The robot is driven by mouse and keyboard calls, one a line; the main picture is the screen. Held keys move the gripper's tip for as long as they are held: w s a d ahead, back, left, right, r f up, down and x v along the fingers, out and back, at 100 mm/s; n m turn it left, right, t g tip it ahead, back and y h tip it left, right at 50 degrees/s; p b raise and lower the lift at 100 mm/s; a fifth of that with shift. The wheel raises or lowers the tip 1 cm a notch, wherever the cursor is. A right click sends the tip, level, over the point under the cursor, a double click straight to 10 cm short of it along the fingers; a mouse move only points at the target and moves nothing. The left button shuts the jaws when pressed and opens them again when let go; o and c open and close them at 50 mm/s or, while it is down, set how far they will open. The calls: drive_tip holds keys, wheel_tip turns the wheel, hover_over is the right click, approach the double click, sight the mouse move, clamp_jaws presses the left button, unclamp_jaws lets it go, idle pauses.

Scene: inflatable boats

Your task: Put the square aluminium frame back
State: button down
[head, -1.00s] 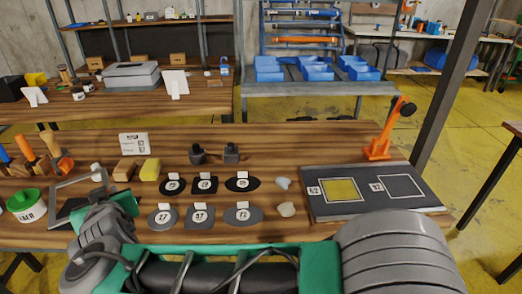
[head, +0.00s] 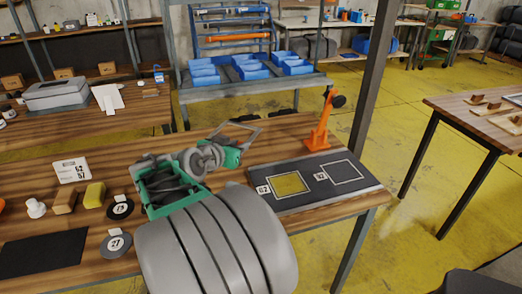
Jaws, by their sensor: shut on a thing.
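The square aluminium frame (head: 247,125) is a thin grey open square at the far side of the workbench, left of the orange stand. My gripper (head: 236,149) is shut on its near side and holds it out over the bench, tilted; its height above the wood is hard to tell. The dark board (head: 318,188) lies at the bench's right end, nearer than the frame. It has two outlined squares: a yellow-filled one (head: 290,183) at left and a dark one (head: 341,173) at right. A bare black mat (head: 42,257) lies at the front left.
The orange stand (head: 319,128) rises just behind the board. My arm hides much of the middle bench. A grey post (head: 368,90) rises behind the bench.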

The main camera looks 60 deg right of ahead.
drive_tip(key=s+d+g, duration=0.1)
drive_tip(key=s+d, duration=0.1)
hover_over(268, 164)
drive_tip(key=shift+m, duration=0.4)
drive_tip(key=f, duration=0.9)
drive_tip(key=shift+a+p, duration=0.4)
drive_tip(key=shift+d+f, duration=0.25)
drive_tip(key=shift+f, duration=0.1)
wheel_tip(268, 164, down, 3)
drive_tip(key=shift+d+f, duration=0.15)
drive_tip(key=shift+f, duration=0.05)
drive_tip(key=shift+f+b, duration=0.4)
drive_tip(key=shift+f, duration=0.1)
drive_tip(key=c, duration=1.3)
unclamp_jaws()
drive_tip(key=shift+o, duration=0.2)
